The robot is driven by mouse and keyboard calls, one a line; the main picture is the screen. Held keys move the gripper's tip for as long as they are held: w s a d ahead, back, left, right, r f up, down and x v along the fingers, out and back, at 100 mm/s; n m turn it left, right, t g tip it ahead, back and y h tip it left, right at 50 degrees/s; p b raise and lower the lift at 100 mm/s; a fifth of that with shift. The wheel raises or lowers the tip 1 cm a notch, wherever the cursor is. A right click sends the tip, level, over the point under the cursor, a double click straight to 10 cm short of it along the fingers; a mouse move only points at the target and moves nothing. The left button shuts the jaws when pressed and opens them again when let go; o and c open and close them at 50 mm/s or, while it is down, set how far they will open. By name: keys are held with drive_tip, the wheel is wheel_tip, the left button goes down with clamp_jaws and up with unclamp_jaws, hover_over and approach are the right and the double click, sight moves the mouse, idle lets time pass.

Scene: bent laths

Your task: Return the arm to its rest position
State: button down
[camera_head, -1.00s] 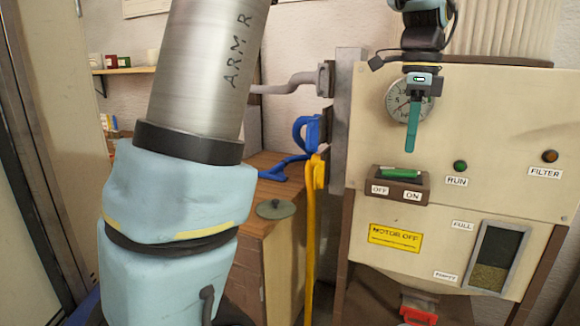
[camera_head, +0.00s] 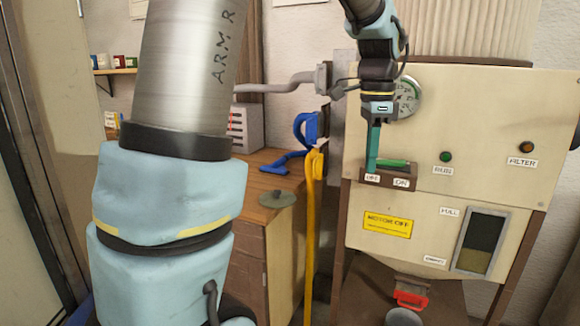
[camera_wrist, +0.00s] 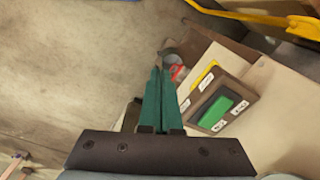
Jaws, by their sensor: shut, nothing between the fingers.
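My gripper (camera_head: 373,163) has teal fingers that are shut with nothing between them. In the head view it points down in front of the cream machine panel (camera_head: 480,120), over the left part of the OFF/ON switch (camera_head: 392,164). In the wrist view the closed fingers (camera_wrist: 158,80) point up the picture, and the switch with its green rocker (camera_wrist: 215,111) lies to their right, apart from them. My large arm link fills the left of the head view and hides part of the room.
A yellow MOTOR OFF label (camera_head: 387,225), a green RUN lamp (camera_head: 446,157) and a level window (camera_head: 480,240) are on the panel. A round gauge (camera_head: 406,98) is beside my wrist. A red handle (camera_head: 411,294) is below. A wooden cabinet (camera_head: 290,240) stands left, beside a yellow strap (camera_head: 312,230).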

drive_tip(key=s+a+f+n, duration=0.2)
drive_tip(key=a+f+n, duration=0.3)
drive_tip(key=a, duration=0.2)
drive_tip(key=s+a+f+n, duration=0.2)
drive_tip(key=a+f+n, duration=0.3)
drive_tip(key=a, duration=0.3)
drive_tip(key=s+a+f+n+t, duration=0.1)
drive_tip(key=s+a+f+n, duration=0.1)
drive_tip(key=a+f+n, duration=0.2)
drive_tip(key=a+n, duration=0.3)
drive_tip(key=a, duration=0.1)
drive_tip(key=shift+s+a+f, duration=0.15)
drive_tip(key=shift+s+f, duration=0.05)
drive_tip(key=shift+f, duration=0.2)
